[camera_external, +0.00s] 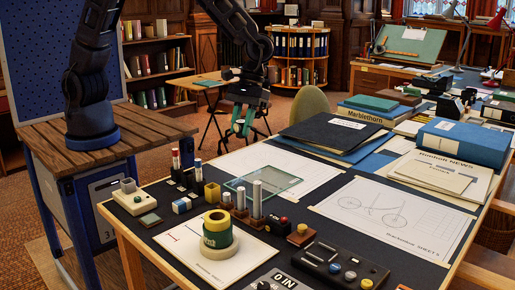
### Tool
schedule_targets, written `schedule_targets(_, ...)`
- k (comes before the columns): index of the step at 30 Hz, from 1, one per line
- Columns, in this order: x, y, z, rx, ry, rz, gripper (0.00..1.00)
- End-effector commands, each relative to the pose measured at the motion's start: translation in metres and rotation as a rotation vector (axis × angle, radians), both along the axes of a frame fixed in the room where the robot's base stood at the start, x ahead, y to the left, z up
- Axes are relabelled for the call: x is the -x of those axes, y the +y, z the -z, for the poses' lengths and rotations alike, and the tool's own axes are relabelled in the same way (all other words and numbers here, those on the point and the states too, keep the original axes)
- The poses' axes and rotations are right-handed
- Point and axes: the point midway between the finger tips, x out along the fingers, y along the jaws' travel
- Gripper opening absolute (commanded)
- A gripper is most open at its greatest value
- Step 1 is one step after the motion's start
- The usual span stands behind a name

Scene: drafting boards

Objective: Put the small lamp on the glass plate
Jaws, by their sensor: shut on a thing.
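The glass plate (262,185), a clear pane with greenish edges, lies flat near the middle of the dark desk mat. My gripper (238,134) hangs above the back left edge of the desk, behind the plate and up to its left, clear of it. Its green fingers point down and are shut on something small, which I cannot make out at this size. I cannot pick out the small lamp for certain among the small items on the desk. Nothing clearly lies on the plate, though two grey cylinders (257,199) in front overlap its near edge in view.
Small blocks and red-tipped pieces (176,160) stand left of the plate. A green-and-cream ring stack (217,232) and a black control box (340,265) are in front. A black binder (330,131) and blue books (463,143) lie behind and right.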

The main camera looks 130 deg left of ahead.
Motion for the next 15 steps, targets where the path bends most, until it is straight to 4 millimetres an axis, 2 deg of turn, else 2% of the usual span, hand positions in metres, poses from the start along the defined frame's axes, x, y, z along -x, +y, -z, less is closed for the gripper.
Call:
schedule_targets(1,0.004,0.023,0.001,0.0,0.0,-0.022,0.04)
schedule_targets(6,0.018,0.082,-0.001,0.0,0.0,-0.069,0.04)
schedule_targets(10,0.029,0.113,-0.001,0.0,0.0,-0.095,0.04)
schedule_targets(15,0.035,0.131,0.0,0.0,0.0,-0.108,0.04)
